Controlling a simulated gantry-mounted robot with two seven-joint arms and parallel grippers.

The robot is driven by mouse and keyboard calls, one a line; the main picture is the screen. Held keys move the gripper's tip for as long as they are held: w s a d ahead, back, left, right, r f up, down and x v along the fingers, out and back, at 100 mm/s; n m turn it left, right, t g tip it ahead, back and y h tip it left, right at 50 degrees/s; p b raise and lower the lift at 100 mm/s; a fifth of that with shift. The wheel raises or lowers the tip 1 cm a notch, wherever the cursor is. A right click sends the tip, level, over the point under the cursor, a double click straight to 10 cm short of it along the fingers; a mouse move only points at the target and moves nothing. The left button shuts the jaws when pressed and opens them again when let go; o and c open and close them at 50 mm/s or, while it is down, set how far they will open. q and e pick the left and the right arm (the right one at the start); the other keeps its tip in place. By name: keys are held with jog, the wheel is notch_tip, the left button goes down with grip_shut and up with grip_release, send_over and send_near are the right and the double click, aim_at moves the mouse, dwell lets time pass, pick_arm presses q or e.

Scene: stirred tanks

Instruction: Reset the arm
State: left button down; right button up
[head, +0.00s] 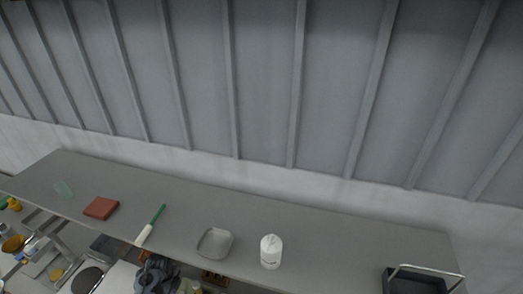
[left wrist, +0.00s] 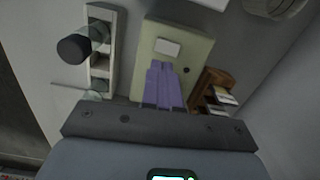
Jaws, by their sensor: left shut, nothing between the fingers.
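My left gripper (left wrist: 162,66) shows in the left wrist view as two purple fingers side by side, shut and empty. It points toward a pale cream panel (left wrist: 190,45) with a small white rectangle on it. I cannot tell how far the fingertips are from that panel. In the head view, a grey jointed part of my own arm (head: 155,276) shows at the bottom edge, below the long shelf. No gripper fingers are clear there. My right gripper is in neither view.
The long grey shelf (head: 340,232) holds a red-brown block (head: 101,208), a green-and-white brush-like tool (head: 150,226), a shallow tray (head: 215,243), a white jar (head: 271,252) and a black basket (head: 415,283). Near the left gripper are a brown rack (left wrist: 208,88) and a dark cylinder (left wrist: 74,49).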

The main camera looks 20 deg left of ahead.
pick_arm(q)
jog(key=s+d+r+n+t, duration=0.1)
jog(key=s+d+r+n, duration=0.5)
jog(key=d+r, duration=0.4)
jog(key=s+d+r+n+t, duration=0.2)
jog(key=s+d+r+n, duration=0.5)
jog(key=d, duration=1)
notch_tip(320, 180, up, 4)
jog(key=shift+s+d+f+t+h, duration=0.3)
jog(key=shift+s+h, duration=0.1)
jog(key=shift+s, duration=0.3)
